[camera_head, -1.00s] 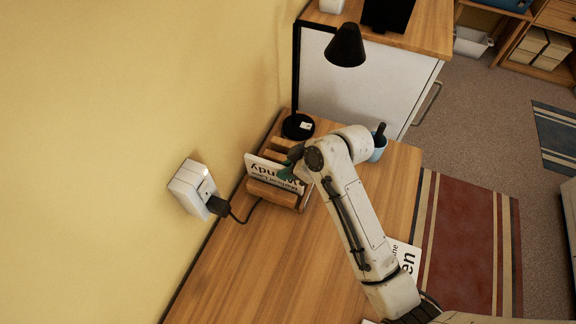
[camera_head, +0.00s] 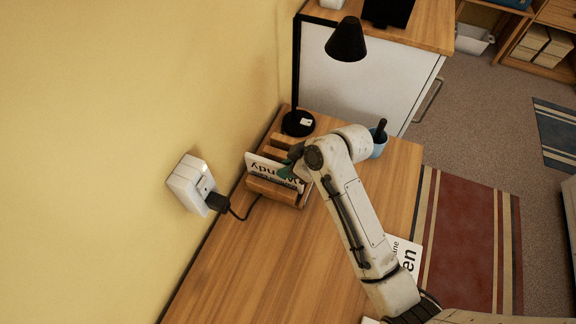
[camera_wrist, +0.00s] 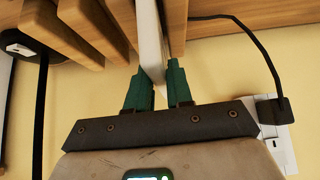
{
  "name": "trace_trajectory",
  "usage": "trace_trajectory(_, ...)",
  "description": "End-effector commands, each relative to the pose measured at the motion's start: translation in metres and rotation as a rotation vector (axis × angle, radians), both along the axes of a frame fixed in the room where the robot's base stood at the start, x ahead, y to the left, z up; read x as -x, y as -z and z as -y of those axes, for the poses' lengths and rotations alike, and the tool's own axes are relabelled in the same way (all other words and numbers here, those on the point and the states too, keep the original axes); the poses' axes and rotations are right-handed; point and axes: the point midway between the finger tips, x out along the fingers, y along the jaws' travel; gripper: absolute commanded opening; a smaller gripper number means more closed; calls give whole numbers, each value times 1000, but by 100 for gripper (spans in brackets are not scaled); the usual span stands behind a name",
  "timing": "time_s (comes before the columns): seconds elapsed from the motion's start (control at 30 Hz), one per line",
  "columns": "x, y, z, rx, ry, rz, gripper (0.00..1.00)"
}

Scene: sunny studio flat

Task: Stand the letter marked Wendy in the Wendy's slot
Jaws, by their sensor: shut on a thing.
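The letter marked Wendy (camera_head: 268,168) is a white card standing on edge in the wooden rack (camera_head: 270,192) on the desk. Its printing appears upside down in the head view. My gripper (camera_head: 291,168) is at the letter's right end. In the wrist view, my green fingertips (camera_wrist: 162,88) are shut on the white edge of the letter (camera_wrist: 150,45). The letter sits between two wooden dividers of the rack (camera_wrist: 176,25), with more dividers to the left. Slot labels are not readable. The letter's lower edge is hidden.
A black lamp (camera_head: 298,124) stands behind the rack, and a blue cup (camera_head: 378,142) is to its right. A white wall plug (camera_head: 192,186) with a black cable is on the left. Another letter (camera_head: 407,256) lies partly under my arm.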

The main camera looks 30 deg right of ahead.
Motion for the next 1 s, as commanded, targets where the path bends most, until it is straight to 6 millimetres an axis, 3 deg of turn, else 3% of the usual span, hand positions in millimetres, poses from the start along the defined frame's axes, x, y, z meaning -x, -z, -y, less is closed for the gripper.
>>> trace_trajectory(1.0, 0, 15, 0, 0, 0, 0, 0)
